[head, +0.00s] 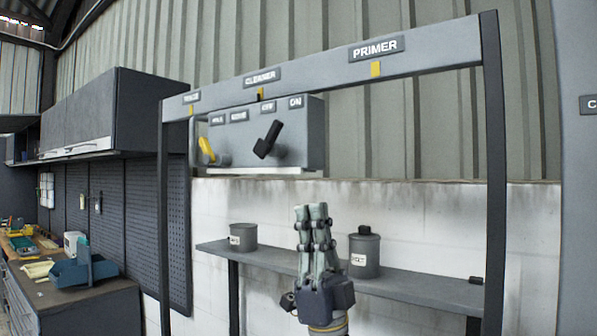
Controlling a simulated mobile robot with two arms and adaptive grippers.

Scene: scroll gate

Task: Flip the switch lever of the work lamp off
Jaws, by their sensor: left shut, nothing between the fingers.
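A grey switch box (313,140) hangs under the gantry beam, with a pale strip along its underside. A black lever (268,139) on its right half tilts, its upper end leaning right, below a small label and the ON label (295,102). A yellow lever (206,149) is at the box's left end, its top leaning left. My left gripper (311,211) points up, below and slightly right of the box. Its fingers are together and empty, apart from both levers. My right gripper is not in view.
A grey shelf (415,288) runs behind my gripper, with a grey can (243,237) left and a dark-capped canister (364,252) right. Dark gantry posts (493,170) stand on either side. The beam (430,60) carries labels including CLEANER and PRIMER. A workbench (80,295) is far left.

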